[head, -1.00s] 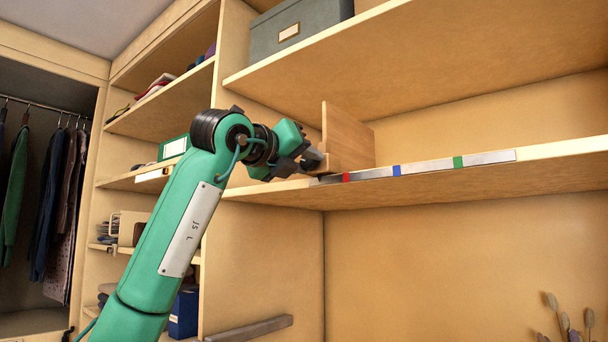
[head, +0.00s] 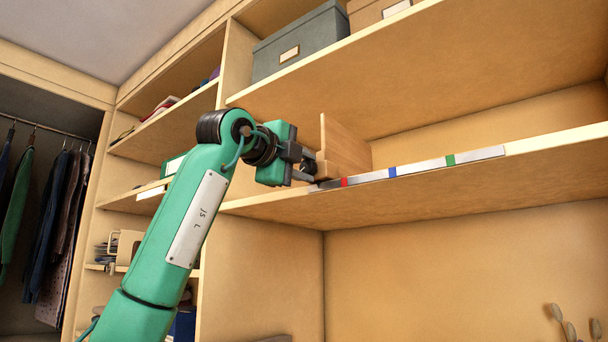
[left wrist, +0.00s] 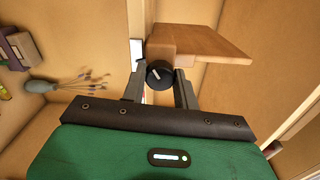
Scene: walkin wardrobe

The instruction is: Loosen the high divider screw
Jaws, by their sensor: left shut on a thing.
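The wooden divider (head: 343,148) stands upright on the high shelf (head: 430,195), at the left end of a rail strip with red, blue and green marks (head: 420,166). The divider also shows in the left wrist view (left wrist: 200,45). Its screw is a round black knob with a white line (left wrist: 159,74) at the divider's front foot. My left gripper (left wrist: 159,80) is shut on this knob, one finger on each side. In the head view my left gripper (head: 308,168) is at the divider's front, and the knob is mostly hidden by the fingers. My right gripper is not in view.
A grey box (head: 300,42) and a tan box stand on the shelf above. Side shelves with folded things are behind my left arm, and clothes hang at far left (head: 45,200). Dried flower stems (head: 562,322) show at lower right. The shelf right of the divider is clear.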

